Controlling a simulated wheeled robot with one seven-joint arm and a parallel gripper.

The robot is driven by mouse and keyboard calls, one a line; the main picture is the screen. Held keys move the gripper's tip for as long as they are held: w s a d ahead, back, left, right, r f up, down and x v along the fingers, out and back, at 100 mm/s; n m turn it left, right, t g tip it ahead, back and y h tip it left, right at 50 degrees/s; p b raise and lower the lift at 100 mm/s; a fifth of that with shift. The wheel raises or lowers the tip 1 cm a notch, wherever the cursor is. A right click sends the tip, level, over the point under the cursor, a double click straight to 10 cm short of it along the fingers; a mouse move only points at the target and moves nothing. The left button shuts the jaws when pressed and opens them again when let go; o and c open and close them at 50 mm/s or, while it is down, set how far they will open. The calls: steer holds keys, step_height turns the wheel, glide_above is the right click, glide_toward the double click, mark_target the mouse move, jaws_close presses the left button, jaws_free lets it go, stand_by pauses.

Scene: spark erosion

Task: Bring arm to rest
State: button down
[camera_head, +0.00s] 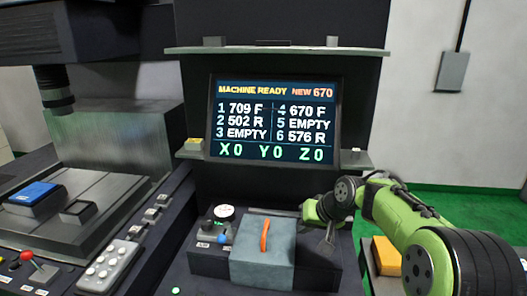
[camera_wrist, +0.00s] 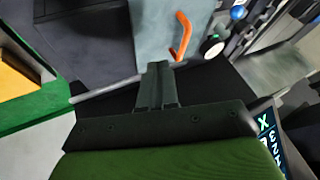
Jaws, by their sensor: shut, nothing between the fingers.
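My gripper (camera_head: 328,245) is at the end of my green arm in the head view, just right of a grey-blue box (camera_head: 262,258) with an orange handle (camera_head: 265,237). Its fingers point down. In the wrist view my gripper (camera_wrist: 158,68) shows two dark fingers pressed together with nothing between them. The grey-blue box (camera_wrist: 165,28) and its orange handle (camera_wrist: 182,36) lie beyond the fingertips there, and I see no contact with the handle.
A screen (camera_head: 275,118) reading "MACHINE READY" stands behind. A machine table with a blue block (camera_head: 34,194) is at left, with a grey button panel (camera_head: 108,268) and a red-knobbed lever (camera_head: 28,256) in front. A yellow-topped box (camera_head: 385,256) stands near my arm. Green floor shows at right.

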steer(key=s+r+h, duration=0.1)
steer(key=s+r, duration=0.2)
steer(key=s, duration=0.6)
steer(key=s+r+h, duration=0.2)
steer(key=s+r, duration=0.1)
steer(key=s, duration=0.6)
steer(key=s+d+f, duration=0.1)
steer(key=s, duration=0.7)
steer(key=s+f+h, duration=0.1)
steer(key=s+f, duration=0.1)
steer(key=s, duration=0.6)
steer(key=shift+s+d+f, duration=0.15)
steer(key=shift+d+f, duration=0.1)
steer(key=shift+d, duration=0.15)
